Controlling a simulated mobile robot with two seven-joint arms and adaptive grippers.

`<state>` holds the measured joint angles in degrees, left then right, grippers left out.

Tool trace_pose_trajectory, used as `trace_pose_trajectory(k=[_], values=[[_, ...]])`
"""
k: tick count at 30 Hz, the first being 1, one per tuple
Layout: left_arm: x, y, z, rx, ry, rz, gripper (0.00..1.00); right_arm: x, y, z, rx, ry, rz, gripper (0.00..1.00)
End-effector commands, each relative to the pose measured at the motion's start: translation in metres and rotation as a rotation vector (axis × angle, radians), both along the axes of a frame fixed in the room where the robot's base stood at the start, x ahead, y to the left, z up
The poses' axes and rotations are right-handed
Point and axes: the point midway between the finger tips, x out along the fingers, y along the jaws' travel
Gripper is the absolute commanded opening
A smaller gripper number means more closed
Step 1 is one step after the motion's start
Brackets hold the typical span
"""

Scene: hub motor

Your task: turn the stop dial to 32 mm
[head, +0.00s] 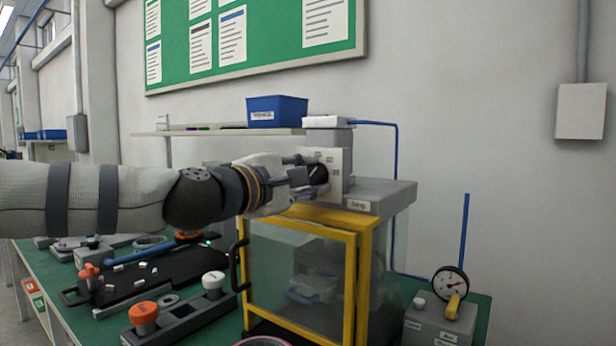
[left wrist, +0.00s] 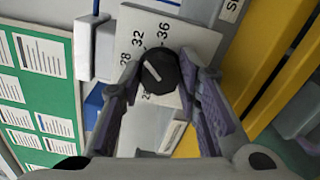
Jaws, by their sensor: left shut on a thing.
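The stop dial is a black round knob (left wrist: 160,72) on a pale plate (left wrist: 198,40) marked 28, 32 and 36, with another number partly hidden. In the head view the dial (head: 317,173) sits on the plate (head: 340,168) above the yellow-framed press guard. My left gripper (head: 306,176) reaches it from the left. In the left wrist view its fingers (left wrist: 160,78) are on either side of the dial, shut on it. A white pointer line on the dial slants toward the upper left, near the 28 and 32 side; the exact reading is unclear. My right gripper is out of view.
The yellow-framed guard (head: 350,290) with a black handle (head: 238,265) stands below my left arm. A grey box with a gauge (head: 450,283) is at right. Knobbed fixtures (head: 178,310) cover the green bench. A blue bin (head: 277,110) sits on the shelf behind.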

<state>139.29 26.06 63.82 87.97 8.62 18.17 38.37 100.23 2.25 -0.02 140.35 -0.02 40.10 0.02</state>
Motion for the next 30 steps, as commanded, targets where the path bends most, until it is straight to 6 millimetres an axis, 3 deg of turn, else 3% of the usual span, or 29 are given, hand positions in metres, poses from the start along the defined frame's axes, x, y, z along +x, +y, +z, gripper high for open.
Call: trace_pose_trajectory(k=[4,5,7,17,30], values=[[0.0,0.0,0.0,0.0,0.001,0.0,0.03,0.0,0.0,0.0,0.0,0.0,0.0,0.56],[0.0,0.0,0.0,0.0,0.001,0.0,0.35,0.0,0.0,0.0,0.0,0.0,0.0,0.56],[0.0,0.0,0.0,0.0,0.001,0.0,0.51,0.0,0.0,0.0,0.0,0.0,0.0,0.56],[-0.002,0.002,0.0,-0.001,0.001,0.001,0.51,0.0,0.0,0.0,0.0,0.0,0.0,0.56],[-0.085,0.062,0.001,-0.001,-0.001,0.001,0.51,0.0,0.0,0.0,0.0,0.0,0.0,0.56]])
